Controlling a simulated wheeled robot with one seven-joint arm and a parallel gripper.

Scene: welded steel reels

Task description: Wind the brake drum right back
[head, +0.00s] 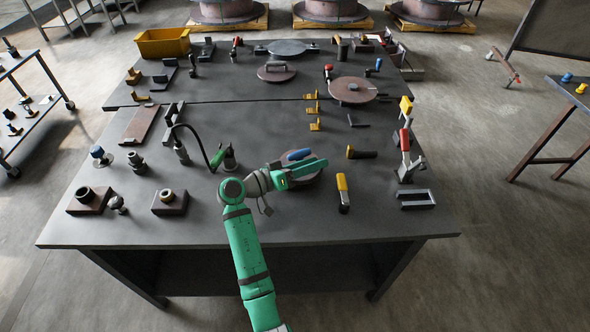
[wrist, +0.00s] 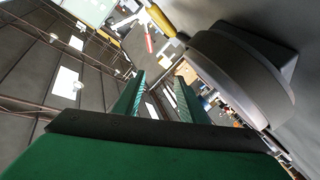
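A round dark drum (head: 312,181), which seems to be the brake drum, sits near the front middle of the bench, partly covered by my gripper. A blue handle-like part (head: 299,154) shows just behind my gripper; I cannot tell whether it belongs to the drum. My green gripper (head: 318,164) lies low over the drum, pointing right. In the wrist view my gripper (wrist: 161,82) has its two fingers apart, with no held part clearly visible between them. The grey drum (wrist: 240,80) shows there close beside the right finger; I cannot tell whether they touch.
A yellow-handled tool (head: 343,190) and a dark torch-like piece (head: 362,153) lie right of the drum. A red-handled clamp (head: 405,150) stands at the right edge. A hose (head: 197,140) curves up at left.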

